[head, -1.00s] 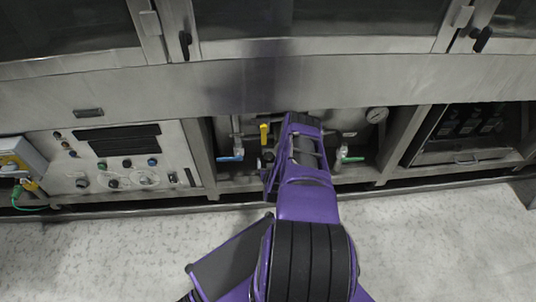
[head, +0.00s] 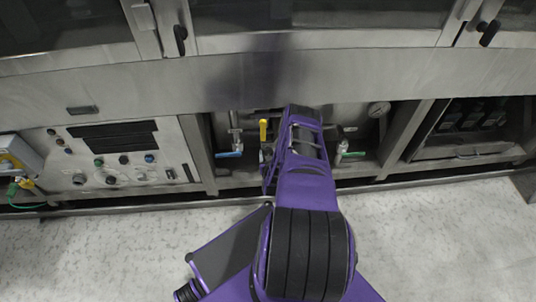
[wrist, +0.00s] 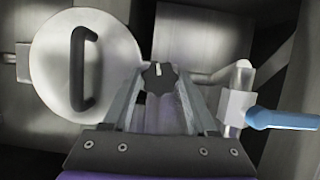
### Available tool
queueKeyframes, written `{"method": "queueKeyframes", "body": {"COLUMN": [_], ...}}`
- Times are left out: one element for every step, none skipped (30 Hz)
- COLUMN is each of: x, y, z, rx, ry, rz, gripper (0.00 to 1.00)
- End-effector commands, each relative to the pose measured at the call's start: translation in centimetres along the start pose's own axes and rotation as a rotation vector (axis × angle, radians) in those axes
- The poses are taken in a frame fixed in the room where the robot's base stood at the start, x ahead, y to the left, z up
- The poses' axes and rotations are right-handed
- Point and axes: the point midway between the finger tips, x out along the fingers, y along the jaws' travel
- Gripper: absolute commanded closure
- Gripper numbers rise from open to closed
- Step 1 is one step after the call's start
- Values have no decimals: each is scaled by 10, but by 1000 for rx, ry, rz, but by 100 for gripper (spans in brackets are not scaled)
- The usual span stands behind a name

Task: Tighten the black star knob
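The black star knob (wrist: 160,76) shows in the wrist view, with a small white mark near its top. My gripper (wrist: 160,83) has one finger on each side of the knob, and the fingertips appear to touch its sides. The knob's lower part and its stem are hard to make out between the fingers. In the head view my purple arm reaches into the low bay under the machine. It hides the knob and my fingertips there.
In the wrist view, a round plate (wrist: 86,65) with a black handle is left of the knob. A blue-handled valve (wrist: 285,119) stands close on the right. The head view shows a yellow lever (head: 263,131), a green-handled valve (head: 352,154) and a gauge (head: 379,109) around my arm.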

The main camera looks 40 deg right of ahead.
Motion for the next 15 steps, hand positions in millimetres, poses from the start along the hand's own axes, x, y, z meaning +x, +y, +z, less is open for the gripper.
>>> {"method": "queueKeyframes", "body": {"x": [0,0,0,0,0,0,0,0,0,0,0,0,0,0,0], "y": [0,0,0,0,0,0,0,0,0,0,0,0,1,1,1], "z": [0,0,0,0,0,0,0,0,0,0,0,0,0,0,0], "rx": [0,0,0,0,0,0,0,0,0,2,6,18,30,46,71], "ry": [0,0,0,0,0,0,0,0,0,0,0,1,1,2,2], "rz": [0,0,0,0,0,0,0,0,0,-1,-2,-6,-12,-19,-29], "gripper": [55,60,67,73,78,85,91,96,97,97,97,97,97,97,97]}}
